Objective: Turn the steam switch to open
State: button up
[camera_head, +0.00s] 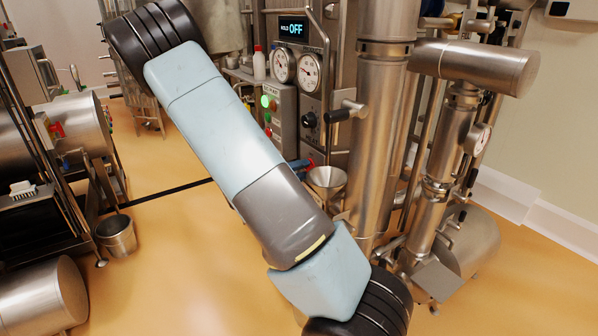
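A steel control panel (312,85) stands right of my arm, upper middle. It carries a lit display (293,27) reading "OFF", with a small word before it that looks like "HOLD". Below are two round gauges, the left one (283,66) and the right one (309,71). I cannot tell which of these is the steam switch. My arm crosses the picture diagonally; my gripper is not in view.
A grey box (279,115) with a green light and coloured buttons stands left of the knob. A thick steel column (381,130) is right of the panel. A steel funnel (326,181) sits below. A bucket (117,236) stands on open orange floor at left.

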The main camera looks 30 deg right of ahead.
jog(key=shift+w, duration=0.1)
jog(key=a, duration=1.3)
jog(key=shift+s+a, duration=0.25)
jog(key=shift+a, duration=0.15)
dwell(1.3)
